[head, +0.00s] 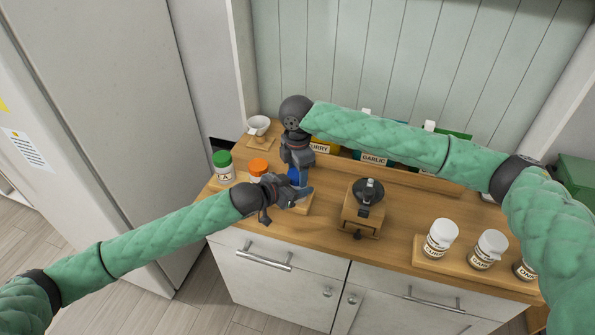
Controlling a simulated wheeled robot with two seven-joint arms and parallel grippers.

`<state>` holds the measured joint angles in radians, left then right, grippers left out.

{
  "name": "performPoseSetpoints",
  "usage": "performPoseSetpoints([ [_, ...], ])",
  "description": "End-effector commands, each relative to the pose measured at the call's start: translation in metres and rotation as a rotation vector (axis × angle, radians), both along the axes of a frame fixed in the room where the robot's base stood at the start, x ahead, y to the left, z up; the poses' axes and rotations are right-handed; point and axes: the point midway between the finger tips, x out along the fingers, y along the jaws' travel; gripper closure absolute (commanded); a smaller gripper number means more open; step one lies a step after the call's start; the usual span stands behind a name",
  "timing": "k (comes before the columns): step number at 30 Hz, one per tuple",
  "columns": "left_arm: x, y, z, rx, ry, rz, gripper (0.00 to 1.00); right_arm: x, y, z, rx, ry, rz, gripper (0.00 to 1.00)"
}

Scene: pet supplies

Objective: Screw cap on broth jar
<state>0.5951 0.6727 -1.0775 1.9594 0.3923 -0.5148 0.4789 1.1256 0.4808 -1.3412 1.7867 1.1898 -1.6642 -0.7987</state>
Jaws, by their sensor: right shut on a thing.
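A blue cap (295,175) shows just under my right gripper (298,165), which points down from above and is shut on it. My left gripper (291,191) reaches in from the left, low and right in front of the blue cap. It hides what is below the cap, so I cannot make out the jar body or whether the cap sits on it. I cannot tell whether the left fingers are open or shut.
A green-capped jar (223,167) and an orange-capped jar (258,168) stand to the left on the counter. A wooden grinder (363,212) stands to the right. White-lidded jars (440,239) fill a board at the right. Boxes and a white cup (258,125) are at the back.

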Motion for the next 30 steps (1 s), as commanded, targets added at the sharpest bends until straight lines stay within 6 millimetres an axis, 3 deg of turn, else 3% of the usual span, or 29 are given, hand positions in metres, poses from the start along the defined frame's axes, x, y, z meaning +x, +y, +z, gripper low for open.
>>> performPoseSetpoints([
  [5, 0.0010, 0.0007, 0.0010, 0.000, -0.001, 0.002, 1.00, 0.0000, 0.0005, 0.0001, 0.002, 0.001, -0.103, 0.76],
  [15, 0.0008, 0.0006, 0.0011, 0.000, -0.001, 0.001, 1.00, 0.0002, 0.0004, -0.0001, 0.001, 0.000, -0.507, 0.76],
  [27, 0.0007, 0.0004, 0.0012, 0.000, -0.002, 0.001, 1.00, 0.0010, 0.0002, 0.0009, 0.002, -0.002, -0.566, 0.76],
  [28, 0.0007, 0.0004, 0.0012, 0.000, -0.001, 0.001, 1.00, 0.0010, 0.0002, 0.0009, 0.002, -0.002, -0.566, 0.47],
  [30, 0.0006, 0.0003, 0.0012, 0.000, -0.002, 0.001, 1.00, 0.0009, 0.0001, 0.0009, 0.001, -0.001, -0.566, 0.33],
])
